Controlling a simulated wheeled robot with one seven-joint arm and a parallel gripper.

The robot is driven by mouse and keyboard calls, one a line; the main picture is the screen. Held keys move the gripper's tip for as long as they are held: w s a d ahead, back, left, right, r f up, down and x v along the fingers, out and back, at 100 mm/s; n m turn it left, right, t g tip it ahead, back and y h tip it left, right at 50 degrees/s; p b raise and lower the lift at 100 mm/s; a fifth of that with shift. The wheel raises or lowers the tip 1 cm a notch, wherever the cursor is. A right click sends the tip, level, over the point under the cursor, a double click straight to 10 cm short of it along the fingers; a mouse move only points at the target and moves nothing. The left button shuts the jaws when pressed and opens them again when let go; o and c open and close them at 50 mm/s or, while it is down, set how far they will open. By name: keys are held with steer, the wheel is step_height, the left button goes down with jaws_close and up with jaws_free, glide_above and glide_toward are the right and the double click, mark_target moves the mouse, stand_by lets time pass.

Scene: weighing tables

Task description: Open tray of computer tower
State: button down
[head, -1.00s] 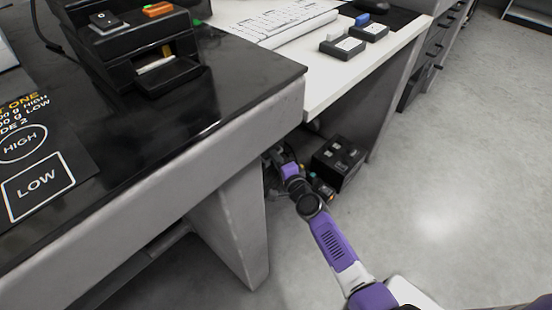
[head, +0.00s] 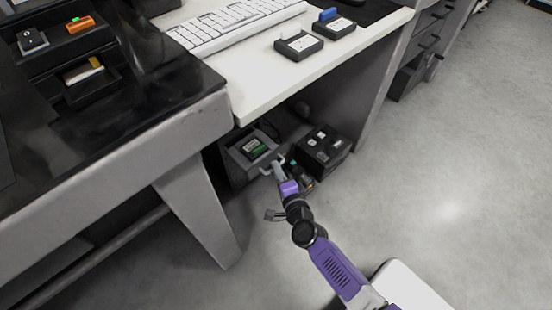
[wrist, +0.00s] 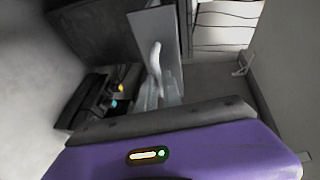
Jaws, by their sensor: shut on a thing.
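The computer tower sits in the shade under the white desk, and I cannot make out its body clearly. Its grey tray (head: 236,161) shows in the head view, with an open top and a small dark and green block (head: 255,148) inside. A pale handle is on the tray front. In the wrist view the grey front panel (wrist: 143,26) carries the curved white handle (wrist: 155,55). My gripper (head: 277,169) is at the tray front, shut on the handle. Its fingers (wrist: 160,92) show at the handle's lower end in the wrist view. The exact grip is blurred.
A black box (head: 332,156) with several buttons stands on the floor just right of the tray, close to my wrist. The dark table (head: 150,118) and its leg (head: 205,215) are at the left. The white desk (head: 262,90) overhangs the tray. The floor at right is clear.

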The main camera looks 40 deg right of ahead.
steer(key=shift+s+f, duration=0.1)
steer(key=shift+s, duration=0.85)
steer(key=c, duration=1.5)
jaws_free()
steer(key=p+v, duration=0.2)
steer(key=v, duration=0.5)
steer(key=shift+s+a, duration=0.15)
steer(key=shift+s, duration=0.2)
